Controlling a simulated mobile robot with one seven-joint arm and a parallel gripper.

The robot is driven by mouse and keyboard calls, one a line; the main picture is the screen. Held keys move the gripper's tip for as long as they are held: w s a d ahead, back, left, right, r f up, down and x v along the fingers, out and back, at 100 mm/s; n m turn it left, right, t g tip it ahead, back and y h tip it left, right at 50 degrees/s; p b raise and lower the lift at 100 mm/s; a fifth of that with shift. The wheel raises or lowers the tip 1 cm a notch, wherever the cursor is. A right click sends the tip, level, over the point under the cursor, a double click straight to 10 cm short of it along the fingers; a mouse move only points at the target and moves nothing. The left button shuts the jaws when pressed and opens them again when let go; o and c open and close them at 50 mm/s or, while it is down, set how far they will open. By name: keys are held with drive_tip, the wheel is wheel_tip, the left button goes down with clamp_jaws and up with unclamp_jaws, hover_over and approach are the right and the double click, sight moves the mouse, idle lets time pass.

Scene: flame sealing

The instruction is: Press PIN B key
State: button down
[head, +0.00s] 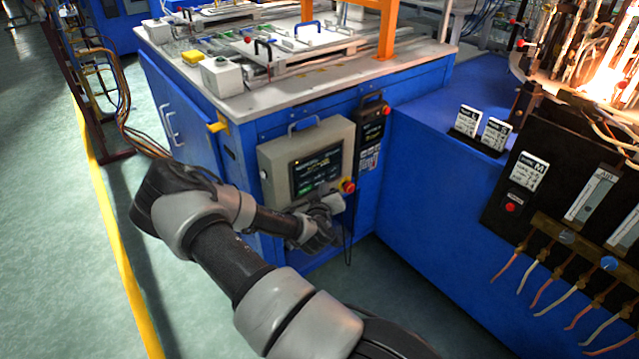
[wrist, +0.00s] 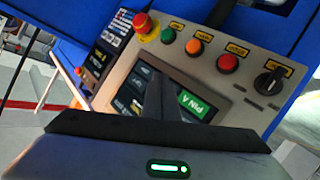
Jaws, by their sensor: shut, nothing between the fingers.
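The control panel (head: 275,165) is a beige box on the front of the blue cabinet, with a dark touchscreen (head: 318,172) showing small green keys. In the wrist view the touchscreen (wrist: 216,112) lies tilted behind my gripper (wrist: 158,82). The gripper's dark fingers are together and empty, and their tips lie over the screen's middle. A green key marked PIN A (wrist: 193,103) shows just right of the fingers. I cannot make out a PIN B label; the fingers hide part of the screen. I cannot tell whether the tips touch it. In the head view my gripper (head: 326,209) is by the panel's lower edge.
In the wrist view, a red emergency stop (wrist: 147,27), a green button (wrist: 168,35), an orange button (wrist: 193,46), a red button (wrist: 228,63) and a black knob (wrist: 268,82) line the panel. A dark control box (head: 373,120) hangs beside it. Open floor (head: 60,230) lies left.

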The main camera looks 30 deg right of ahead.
drive_tip(key=shift+s, duration=0.6)
drive_tip(key=shift+s+d+p, duration=0.15)
drive_tip(key=shift+s, duration=1.1)
drive_tip(key=shift+s+d+p, duration=0.1)
drive_tip(key=shift+s+p, duration=0.05)
drive_tip(key=shift+s, duration=1.1)
